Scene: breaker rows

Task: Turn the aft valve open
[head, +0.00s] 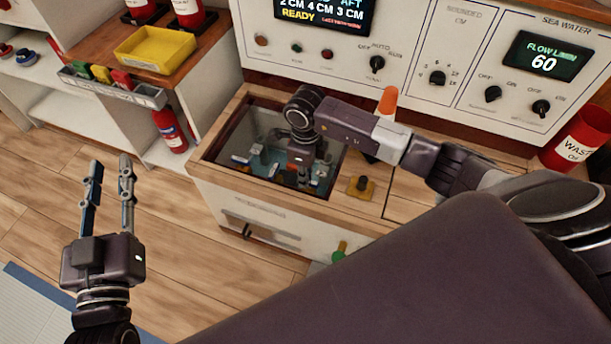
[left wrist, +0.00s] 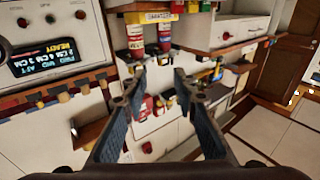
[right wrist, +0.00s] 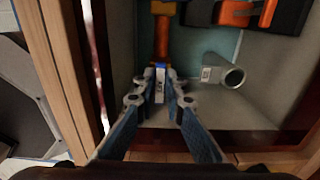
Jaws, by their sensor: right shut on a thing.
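My right gripper (head: 304,178) reaches down into an open recess in the wooden counter. In the right wrist view its fingers (right wrist: 160,85) are closed on the end of an orange-brown valve handle (right wrist: 163,35), where a blue band and a small white tag show. The tag is too small to read, so I cannot tell whether this is the aft valve. A grey pipe stub (right wrist: 228,76) lies to the right of the fingers, apart from them. My left gripper (head: 109,168) is open and empty over the floor at the left; its spread fingers also show in the left wrist view (left wrist: 160,85).
The wooden rim (head: 240,107) and walls of the recess close in around my right gripper. The control panel (head: 460,50) rises behind. Floor around my left gripper is clear.

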